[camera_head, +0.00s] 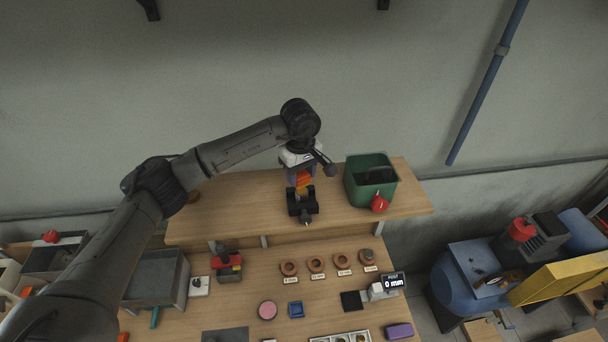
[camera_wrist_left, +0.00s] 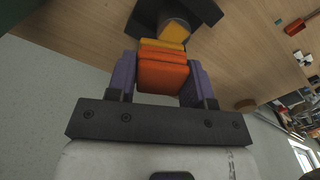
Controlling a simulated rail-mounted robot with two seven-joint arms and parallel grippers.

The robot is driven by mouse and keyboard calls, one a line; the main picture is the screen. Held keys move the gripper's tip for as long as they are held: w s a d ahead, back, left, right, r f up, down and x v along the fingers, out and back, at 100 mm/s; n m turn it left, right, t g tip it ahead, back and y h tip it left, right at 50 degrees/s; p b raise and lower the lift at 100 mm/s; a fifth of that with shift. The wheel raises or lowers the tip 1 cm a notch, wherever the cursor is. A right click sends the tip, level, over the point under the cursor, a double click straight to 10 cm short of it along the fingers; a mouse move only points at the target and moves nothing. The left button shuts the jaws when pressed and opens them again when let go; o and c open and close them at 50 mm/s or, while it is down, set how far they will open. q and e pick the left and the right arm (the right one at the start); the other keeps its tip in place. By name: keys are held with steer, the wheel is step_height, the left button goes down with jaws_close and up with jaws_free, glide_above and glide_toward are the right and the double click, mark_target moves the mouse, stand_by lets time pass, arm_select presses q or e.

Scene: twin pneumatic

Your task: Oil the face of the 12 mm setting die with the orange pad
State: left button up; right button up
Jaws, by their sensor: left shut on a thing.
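My left gripper (camera_head: 301,175) has its purple fingers shut on the orange pad (camera_head: 303,180), above the raised wooden shelf. In the left wrist view the orange pad (camera_wrist_left: 163,70) sits between the fingers, with a yellow-orange layer on its far side. Just beyond it is a grey round piece with a yellowish face (camera_wrist_left: 174,31), in a black holder (camera_wrist_left: 200,10). In the head view the black holder (camera_head: 302,203) stands on the shelf below the pad. The pad looks very close to that face; I cannot tell whether they touch. No 12 mm marking is readable there. My right gripper is out of view.
A green bin (camera_head: 371,181) and a red object (camera_head: 379,204) stand right of the holder on the shelf.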

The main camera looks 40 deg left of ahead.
arm_select(q)
step_height(320, 180, up, 3)
steer(key=shift+s+d+r+p, duration=0.1)
steer(key=shift+d+p, duration=0.05)
steer(key=shift+p, duration=0.25)
steer(key=shift+r+p, duration=1.25)
steer(key=shift+r, duration=1.05)
